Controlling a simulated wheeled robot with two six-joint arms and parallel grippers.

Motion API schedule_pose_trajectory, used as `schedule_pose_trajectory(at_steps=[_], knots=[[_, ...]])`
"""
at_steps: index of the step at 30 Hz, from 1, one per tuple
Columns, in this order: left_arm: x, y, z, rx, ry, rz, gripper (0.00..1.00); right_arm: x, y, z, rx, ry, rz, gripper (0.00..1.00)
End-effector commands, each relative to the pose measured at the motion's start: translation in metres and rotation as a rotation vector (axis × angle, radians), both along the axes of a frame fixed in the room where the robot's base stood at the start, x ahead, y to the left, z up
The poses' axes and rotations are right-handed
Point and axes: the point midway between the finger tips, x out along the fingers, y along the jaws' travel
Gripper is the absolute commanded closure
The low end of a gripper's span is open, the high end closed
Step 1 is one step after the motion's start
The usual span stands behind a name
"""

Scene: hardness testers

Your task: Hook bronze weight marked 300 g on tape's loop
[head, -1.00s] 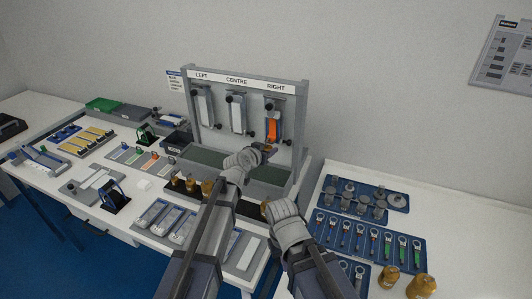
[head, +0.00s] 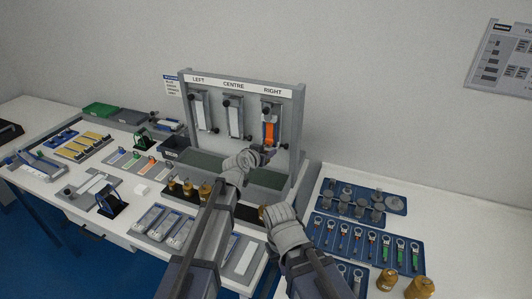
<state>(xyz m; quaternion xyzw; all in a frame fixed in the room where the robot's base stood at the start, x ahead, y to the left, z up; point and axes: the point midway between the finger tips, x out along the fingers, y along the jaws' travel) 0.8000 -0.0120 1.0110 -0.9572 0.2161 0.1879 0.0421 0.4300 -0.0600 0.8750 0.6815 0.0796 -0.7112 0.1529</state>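An orange tape (head: 269,132) hangs from the clamp under the RIGHT label on the grey test stand (head: 300,120). Its loop is too small to make out. My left gripper (head: 266,153) is at the tape's lower end; its fingers are small and dark, and I cannot tell whether they hold a weight. My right gripper (head: 264,211) is lower, at the stand's front right, with a small bronze patch at its fingertips. Several bronze weights (head: 188,188) stand in a dark rack left of my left arm. Their gram markings are not readable.
White strips hang under LEFT (head: 201,110) and CENTRE (head: 235,118). A green-floored tray (head: 205,160) lies below the strips. Blue trays (head: 364,241) of grey weights and ringed tools fill the right table, with two larger bronze weights (head: 387,280) in front.

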Motion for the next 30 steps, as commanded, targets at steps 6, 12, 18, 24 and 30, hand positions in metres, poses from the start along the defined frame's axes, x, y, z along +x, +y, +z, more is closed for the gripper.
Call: schedule_pose_trajectory(at_steps=[6, 12, 18, 24, 30], knots=[[-0.001, 0.000, -0.001, 0.002, 0.002, -0.001, 0.27, 0.000, 0.000, 0.000, 0.000, 0.000, 0.000, 1.00], [-0.001, 0.000, -0.001, 0.002, 0.004, -0.002, 0.24, 0.000, 0.000, 0.000, 0.000, 0.000, 0.000, 1.00], [-0.005, 0.002, 0.001, 0.003, 0.004, -0.003, 0.24, 0.000, 0.000, 0.002, 0.000, 0.000, 0.000, 1.00], [-0.025, 0.011, 0.011, 0.003, 0.004, -0.002, 0.24, 0.000, 0.000, 0.012, 0.000, 0.000, 0.000, 1.00], [-0.053, 0.024, 0.024, 0.003, 0.003, -0.002, 0.24, 0.000, 0.000, 0.025, 0.000, 0.000, 0.000, 1.00]])
